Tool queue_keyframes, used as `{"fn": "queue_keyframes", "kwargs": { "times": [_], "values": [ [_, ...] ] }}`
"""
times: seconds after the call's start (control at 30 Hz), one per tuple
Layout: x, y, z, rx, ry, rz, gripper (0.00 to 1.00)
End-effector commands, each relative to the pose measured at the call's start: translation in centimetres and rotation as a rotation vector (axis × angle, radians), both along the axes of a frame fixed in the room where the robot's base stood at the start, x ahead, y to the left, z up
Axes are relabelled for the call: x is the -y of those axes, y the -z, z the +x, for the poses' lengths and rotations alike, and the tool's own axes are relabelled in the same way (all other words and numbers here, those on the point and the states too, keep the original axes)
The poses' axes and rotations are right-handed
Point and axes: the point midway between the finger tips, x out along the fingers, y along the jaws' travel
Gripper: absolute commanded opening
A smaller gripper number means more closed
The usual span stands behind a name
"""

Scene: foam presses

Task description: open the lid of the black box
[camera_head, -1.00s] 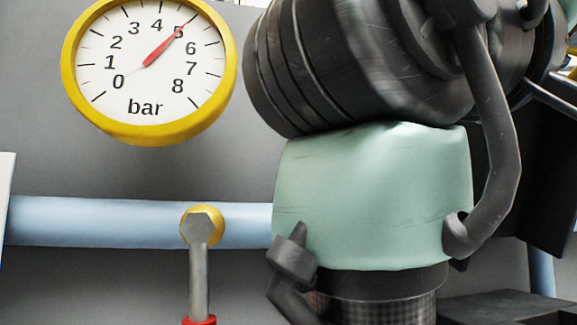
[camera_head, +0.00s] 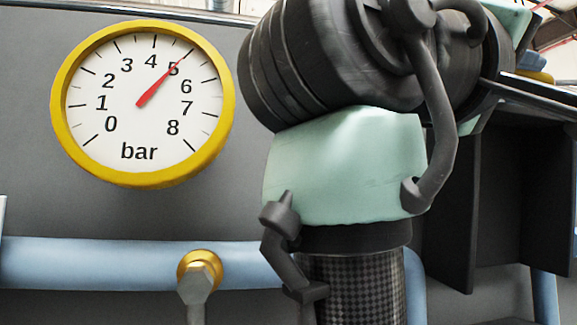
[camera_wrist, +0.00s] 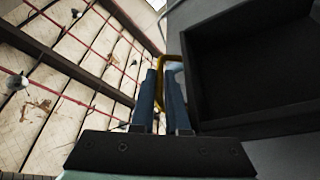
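My gripper (camera_wrist: 160,95) shows in the wrist view as two blue fingers with a narrow gap between them. A black, box-like body with a hollow recess (camera_wrist: 250,70) fills the upper right of the wrist view, to the right of the fingers. I cannot tell whether it is the task's black box, and no lid can be made out.
In the head view a yellow-rimmed pressure gauge (camera_head: 61,100) is on a grey wall above a blue pipe (camera_head: 95,262) with a brass fitting (camera_head: 199,265). Dark upright panels (camera_head: 500,190) stand right of my arm. The wrist view shows a ceiling with red pipes (camera_wrist: 75,35).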

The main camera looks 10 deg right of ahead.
Motion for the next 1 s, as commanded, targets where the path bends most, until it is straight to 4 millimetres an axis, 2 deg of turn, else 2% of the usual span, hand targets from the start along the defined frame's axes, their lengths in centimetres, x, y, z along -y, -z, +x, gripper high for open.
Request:
{"fn": "queue_keyframes", "kwargs": {
  "times": [0.07, 0.33, 0.47, 0.9, 1.0],
  "values": [
    [0.0, -0.2, -0.2, 0.003, 0.002, -0.003, 0.25],
    [-0.1, 0.0, -0.1, 0.003, 0.000, -0.001, 0.25],
    [-1.1, 0.5, -0.4, 0.004, -0.002, -0.003, 0.25],
    [-9.1, 3.1, -3.6, 0.005, -0.002, -0.004, 0.25],
    [-10.4, 3.4, -4.1, 0.005, -0.002, -0.003, 0.25]
  ]
}}
